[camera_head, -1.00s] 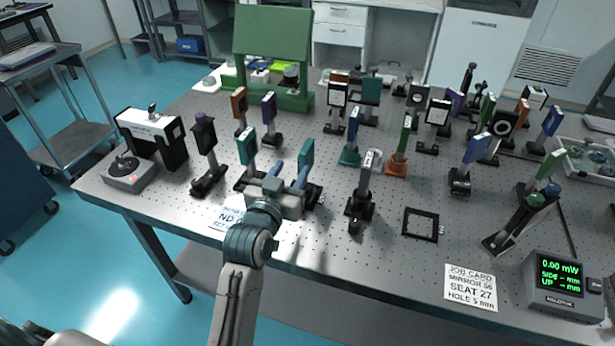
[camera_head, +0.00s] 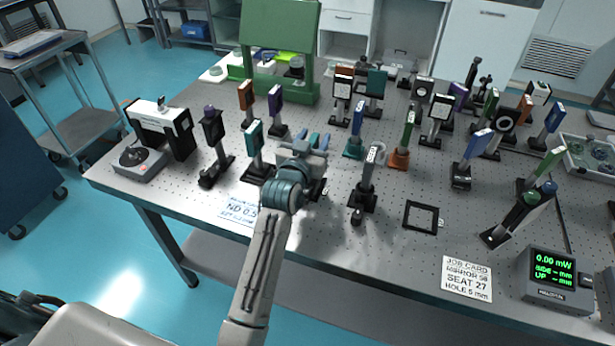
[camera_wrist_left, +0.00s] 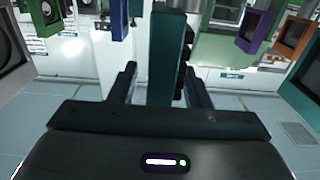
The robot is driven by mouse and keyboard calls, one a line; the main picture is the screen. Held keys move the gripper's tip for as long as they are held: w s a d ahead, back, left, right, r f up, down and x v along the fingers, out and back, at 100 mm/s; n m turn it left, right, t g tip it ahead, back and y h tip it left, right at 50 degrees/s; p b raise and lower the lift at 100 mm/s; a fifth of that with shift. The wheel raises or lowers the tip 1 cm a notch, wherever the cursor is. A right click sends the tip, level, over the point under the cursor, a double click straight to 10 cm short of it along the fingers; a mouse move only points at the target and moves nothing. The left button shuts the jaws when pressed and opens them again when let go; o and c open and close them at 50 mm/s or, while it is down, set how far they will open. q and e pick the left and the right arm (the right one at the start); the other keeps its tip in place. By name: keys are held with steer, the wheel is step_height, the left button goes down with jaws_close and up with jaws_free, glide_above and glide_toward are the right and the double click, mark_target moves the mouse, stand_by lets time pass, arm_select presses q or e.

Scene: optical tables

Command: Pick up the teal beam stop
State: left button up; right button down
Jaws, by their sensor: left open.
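In the head view my left gripper (camera_head: 314,140) is at the front middle of the table, in front of a teal upright piece that it mostly hides. Another teal plate on a post (camera_head: 254,142) stands just left of the gripper, and a third teal piece (camera_head: 376,82) stands further back. My right gripper is not in view.
A grey post mount (camera_head: 365,180) stands close to the right of the gripper. A purple-topped post (camera_head: 213,135) and a white-and-black device (camera_head: 160,130) are to the left. A black square frame (camera_head: 422,217) lies flat on the right.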

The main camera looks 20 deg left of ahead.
arm_select(q)
steer(key=shift+s, duration=0.1)
jaws_close()
stand_by(1.2)
